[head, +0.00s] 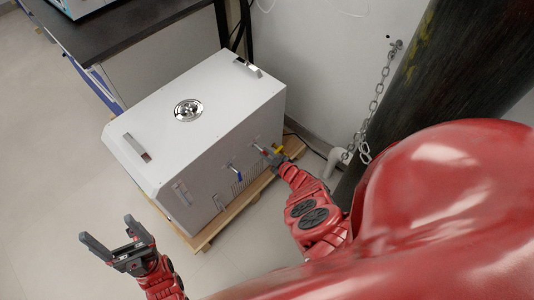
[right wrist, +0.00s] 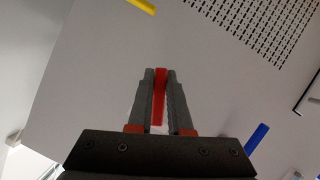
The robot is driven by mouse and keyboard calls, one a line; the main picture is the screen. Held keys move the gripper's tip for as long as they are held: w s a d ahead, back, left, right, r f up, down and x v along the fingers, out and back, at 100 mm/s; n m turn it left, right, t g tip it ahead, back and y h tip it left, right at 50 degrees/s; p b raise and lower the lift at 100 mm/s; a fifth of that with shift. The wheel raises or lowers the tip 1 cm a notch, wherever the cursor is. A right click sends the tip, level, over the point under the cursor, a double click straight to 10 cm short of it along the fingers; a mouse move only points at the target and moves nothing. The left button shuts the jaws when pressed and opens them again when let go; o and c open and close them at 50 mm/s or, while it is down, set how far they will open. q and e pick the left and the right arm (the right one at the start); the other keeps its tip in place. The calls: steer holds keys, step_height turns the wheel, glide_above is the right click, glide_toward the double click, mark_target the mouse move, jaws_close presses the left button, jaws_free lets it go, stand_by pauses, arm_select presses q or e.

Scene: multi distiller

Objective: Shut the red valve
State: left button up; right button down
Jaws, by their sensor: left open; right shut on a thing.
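The red valve is a flat red handle on the front of a white box-shaped machine (head: 190,120). In the right wrist view the red valve (right wrist: 160,95) stands between the two grey fingers of my right gripper (right wrist: 160,75), which are shut on it. In the head view my right gripper (head: 268,154) is at the machine's front face and largely covers the valve. My left gripper (head: 108,228) is open and empty, in front of the machine's left end and apart from it.
A blue valve handle (head: 237,172) and a yellow one (head: 278,150) flank the red valve. The machine stands on a wooden pallet (head: 235,208). A dark cylinder (head: 440,70) with a chain (head: 374,105) stands at right. A dark-topped bench (head: 125,30) is behind. Floor at left is clear.

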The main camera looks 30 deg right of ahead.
steer(key=shift+a+m, duration=0.1)
steer(key=shift+m, duration=0.2)
steer(key=shift+a+y, duration=0.1)
steer(key=shift+y, duration=0.2)
steer(key=shift+s+a+f+m+g+b, duration=0.1)
steer(key=shift+a+f+m+g+b, duration=0.1)
steer(key=shift+m+g+b, duration=0.25)
steer(key=shift+a+m+y, duration=0.2)
steer(key=shift+m+y, duration=0.25)
steer(key=shift+y, duration=0.05)
steer(key=shift+s+a+m+y+b, duration=0.2)
steer(key=shift+m+y+b, duration=0.1)
steer(key=shift+m+b, duration=0.15)
steer(key=shift+a, duration=0.1)
steer(key=c, duration=0.8)
jaws_free()
steer(key=shift+c, duration=0.2)
